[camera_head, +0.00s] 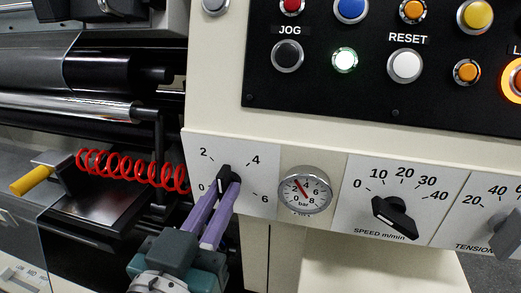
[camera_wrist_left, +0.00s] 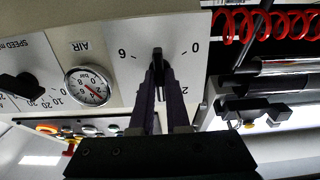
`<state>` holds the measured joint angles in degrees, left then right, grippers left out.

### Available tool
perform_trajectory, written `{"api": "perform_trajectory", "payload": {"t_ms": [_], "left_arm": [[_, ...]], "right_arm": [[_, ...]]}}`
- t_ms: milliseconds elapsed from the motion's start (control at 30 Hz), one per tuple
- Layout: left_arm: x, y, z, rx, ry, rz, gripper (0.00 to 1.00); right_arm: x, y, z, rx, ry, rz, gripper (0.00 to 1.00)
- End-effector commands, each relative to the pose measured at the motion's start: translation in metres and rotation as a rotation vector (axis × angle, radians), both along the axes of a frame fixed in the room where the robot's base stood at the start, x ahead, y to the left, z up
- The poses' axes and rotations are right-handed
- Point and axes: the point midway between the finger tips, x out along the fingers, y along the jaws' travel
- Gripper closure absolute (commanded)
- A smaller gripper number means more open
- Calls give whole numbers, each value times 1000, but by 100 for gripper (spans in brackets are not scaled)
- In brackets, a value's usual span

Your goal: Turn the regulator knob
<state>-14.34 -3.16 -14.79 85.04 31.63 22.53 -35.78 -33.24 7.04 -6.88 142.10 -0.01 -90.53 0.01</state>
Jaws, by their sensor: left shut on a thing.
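The regulator knob (camera_head: 225,176) is black and sits on a white panel plate (camera_head: 262,203) marked 0, 2, 4, 6 in the head view. Its upper end points up, between 2 and 4. My left gripper (camera_head: 229,184) reaches up from below, and its two purple fingers are shut on the knob. In the left wrist view, the knob (camera_wrist_left: 157,62) shows upside down between the fingertips of my left gripper (camera_wrist_left: 158,75). The fingers hide part of the knob. My right gripper is not in view.
A bar gauge (camera_head: 305,190) sits just right of the plate. A black speed knob (camera_head: 394,216) is further right, with a tension knob (camera_head: 508,236) at the edge. A red coiled hose (camera_head: 130,168) and a yellow handle (camera_head: 32,179) are at left. Buttons fill the black panel (camera_head: 320,90) above.

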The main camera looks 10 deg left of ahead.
Motion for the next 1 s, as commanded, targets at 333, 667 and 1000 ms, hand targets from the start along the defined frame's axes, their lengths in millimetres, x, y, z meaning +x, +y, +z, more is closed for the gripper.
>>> {"api": "perform_trajectory", "payload": {"t_ms": [333, 667, 1000], "left_arm": [[0, 0, 1, -329, 10, -1, 100], [0, 1, 0, -643, 20, 0, 100], [0, 1, -1, -967, 32, -1, 100]], "right_arm": [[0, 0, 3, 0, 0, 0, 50], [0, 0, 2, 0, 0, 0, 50], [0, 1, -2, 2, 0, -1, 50]]}}
